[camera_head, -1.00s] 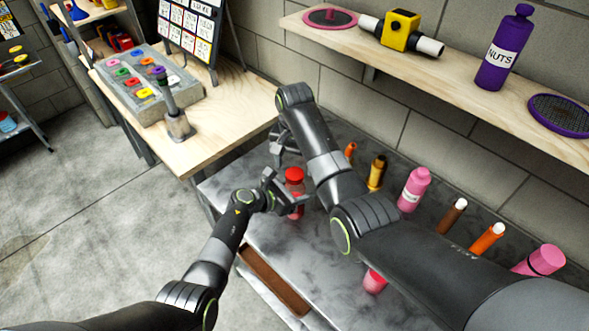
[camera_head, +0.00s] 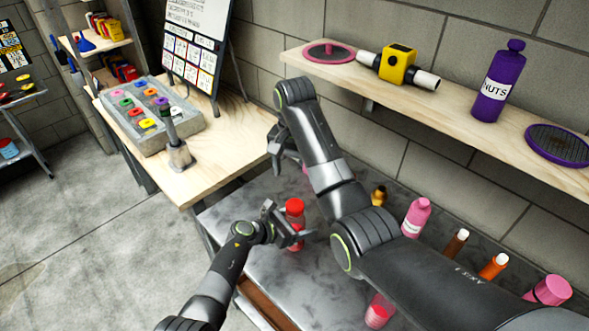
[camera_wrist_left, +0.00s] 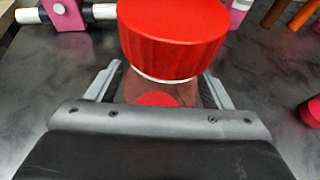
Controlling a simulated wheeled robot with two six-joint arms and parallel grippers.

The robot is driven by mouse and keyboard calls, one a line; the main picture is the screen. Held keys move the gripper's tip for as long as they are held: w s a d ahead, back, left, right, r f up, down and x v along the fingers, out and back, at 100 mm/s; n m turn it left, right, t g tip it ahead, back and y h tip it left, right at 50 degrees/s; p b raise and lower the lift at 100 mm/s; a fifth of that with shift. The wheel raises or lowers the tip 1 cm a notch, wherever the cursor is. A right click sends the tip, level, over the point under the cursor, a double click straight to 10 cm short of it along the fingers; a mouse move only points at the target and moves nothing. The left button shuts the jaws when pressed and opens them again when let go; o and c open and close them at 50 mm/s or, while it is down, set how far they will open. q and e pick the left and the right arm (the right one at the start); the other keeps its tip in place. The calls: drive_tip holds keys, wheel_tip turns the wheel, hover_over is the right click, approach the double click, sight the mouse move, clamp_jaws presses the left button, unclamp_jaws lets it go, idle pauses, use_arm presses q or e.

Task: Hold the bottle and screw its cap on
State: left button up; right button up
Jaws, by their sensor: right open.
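The clear bottle (camera_head: 295,228) stands upright over the grey bench, with red showing inside it. Its red ribbed cap (camera_head: 295,206) sits on top; in the left wrist view the cap (camera_wrist_left: 172,35) fills the upper middle, with a pale ring just beneath it. I cannot tell how tightly it is seated. My left gripper (camera_head: 290,226) has its fingers on both sides of the bottle below the cap and is shut on it. My right gripper (camera_head: 283,160) is open and empty, beyond the bottle and apart from the cap; its forearm passes to the right of the bottle.
A pink bottle (camera_head: 415,218), a brown tube (camera_head: 456,242) and an orange tube (camera_head: 494,266) stand along the wall side of the bench. A wooden shelf (camera_head: 440,118) overhangs behind. A wooden table (camera_head: 215,150) stands left.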

use_arm(q)
drive_tip(key=shift+o, duration=0.2)
drive_tip(key=shift+s+a+r, duration=0.25)
drive_tip(key=shift+s+a, duration=0.05)
drive_tip(key=shift+a, duration=0.15)
drive_tip(key=v, duration=1.6)
drive_tip(key=shift+b, duration=0.4)
drive_tip(key=shift+s+a, duration=0.1)
